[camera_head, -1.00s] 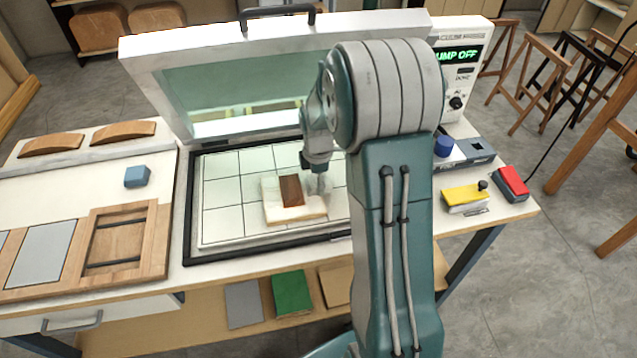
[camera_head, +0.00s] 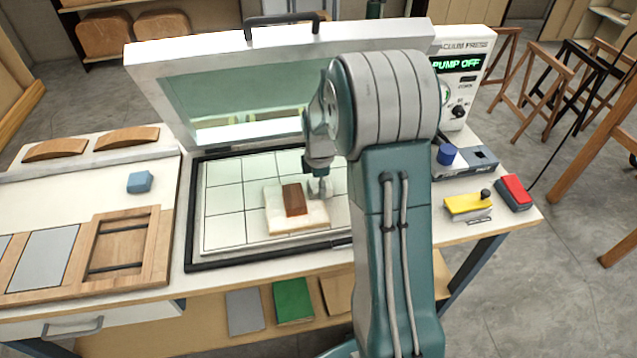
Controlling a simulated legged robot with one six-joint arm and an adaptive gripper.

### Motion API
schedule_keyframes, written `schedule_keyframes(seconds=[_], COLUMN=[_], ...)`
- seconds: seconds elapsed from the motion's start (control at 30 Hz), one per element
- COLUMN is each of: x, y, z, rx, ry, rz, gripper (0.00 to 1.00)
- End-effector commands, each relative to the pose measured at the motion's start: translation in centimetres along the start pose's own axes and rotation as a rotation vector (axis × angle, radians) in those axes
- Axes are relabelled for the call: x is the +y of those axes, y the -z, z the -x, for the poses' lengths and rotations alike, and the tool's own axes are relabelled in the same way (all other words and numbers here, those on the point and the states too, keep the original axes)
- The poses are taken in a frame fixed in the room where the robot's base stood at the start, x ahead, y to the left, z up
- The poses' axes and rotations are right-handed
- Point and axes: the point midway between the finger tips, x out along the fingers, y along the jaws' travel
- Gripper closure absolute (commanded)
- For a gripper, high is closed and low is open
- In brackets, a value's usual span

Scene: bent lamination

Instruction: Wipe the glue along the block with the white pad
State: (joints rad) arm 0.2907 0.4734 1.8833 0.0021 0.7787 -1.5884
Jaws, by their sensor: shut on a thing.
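A pale, cream block (camera_head: 285,221) lies on the white gridded bed of the vacuum press. A brown patch (camera_head: 295,198) covers part of its top. My gripper (camera_head: 318,188) is low at the right side of the block, beside the brown patch, partly hidden by my arm. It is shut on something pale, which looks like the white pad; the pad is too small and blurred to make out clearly. I cannot tell whether it touches the block. Glue cannot be told apart from the brown patch.
The press lid (camera_head: 285,90) stands open behind the bed. A blue block (camera_head: 140,182) and a wooden frame (camera_head: 122,245) are on the left. A yellow block (camera_head: 468,206) and a red box (camera_head: 514,192) are on the right. The bed's left part is clear.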

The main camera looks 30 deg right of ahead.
Motion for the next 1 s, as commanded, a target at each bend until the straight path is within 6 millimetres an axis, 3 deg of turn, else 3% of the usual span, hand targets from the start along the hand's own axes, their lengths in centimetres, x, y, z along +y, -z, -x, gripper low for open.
schedule_keyframes(seconds=[1.0], x=[-3.2], y=[0.0], z=[0.2], rx=[0.0], ry=[0.004], rz=[0.0], gripper=[0.6])
